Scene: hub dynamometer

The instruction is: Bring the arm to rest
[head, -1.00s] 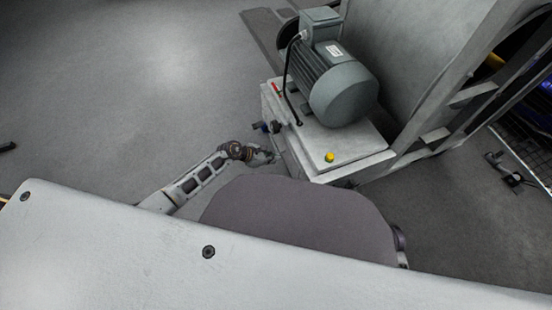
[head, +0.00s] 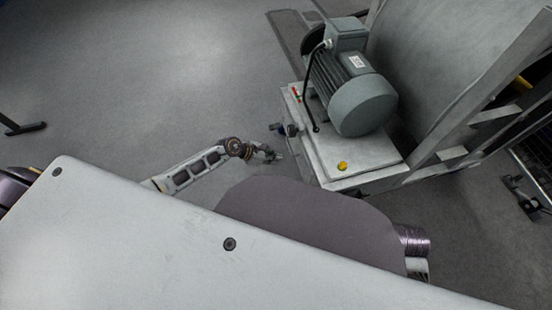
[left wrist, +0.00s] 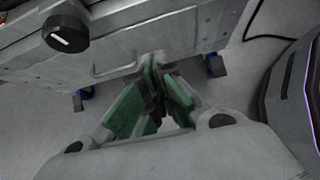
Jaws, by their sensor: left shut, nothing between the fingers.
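My left arm comes in from the left in the head view, with my left gripper (head: 277,156) at its end, small and low in front of the machine cabinet. In the left wrist view the gripper (left wrist: 152,62) has its green-sided fingers together at the tips, with nothing between them. The fingertips point at the grey cabinet side (left wrist: 185,38), which has a black knob (left wrist: 66,32) and a small wire handle. Whether the tips touch it cannot be told. My right gripper is not in view.
A large grey drum housing (head: 440,60) stands behind. A dark stand foot (head: 22,126) is at the far left. The floor (head: 130,80) left of the cabinet is clear.

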